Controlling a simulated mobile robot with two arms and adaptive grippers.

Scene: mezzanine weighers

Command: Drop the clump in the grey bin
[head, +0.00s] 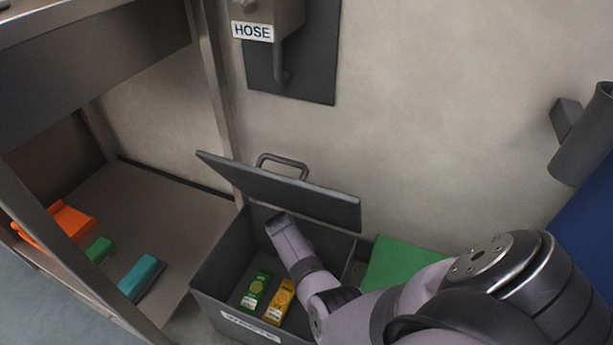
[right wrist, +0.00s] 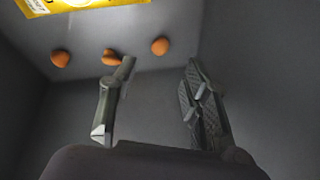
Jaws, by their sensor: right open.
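The grey bin (head: 224,262) stands on the floor against the wall with its lid (head: 285,190) raised. My right arm reaches down into it, and the gripper's fingertips are hidden in the head view. In the right wrist view my right gripper (right wrist: 160,66) is open, with nothing between its fingers. Beyond the fingertips, three small orange-brown lumps lie apart on the bin's floor: a left one (right wrist: 60,58), a middle one (right wrist: 111,57) and a right one (right wrist: 160,46). I cannot tell whether these are the clump. My left gripper is not in view.
The bin also holds a green packet (head: 255,291) and a yellow packet (head: 279,301). A green panel (head: 398,262) is right of the bin. On the shelf at left are an orange item (head: 66,220), a green block (head: 100,250) and a teal block (head: 141,277).

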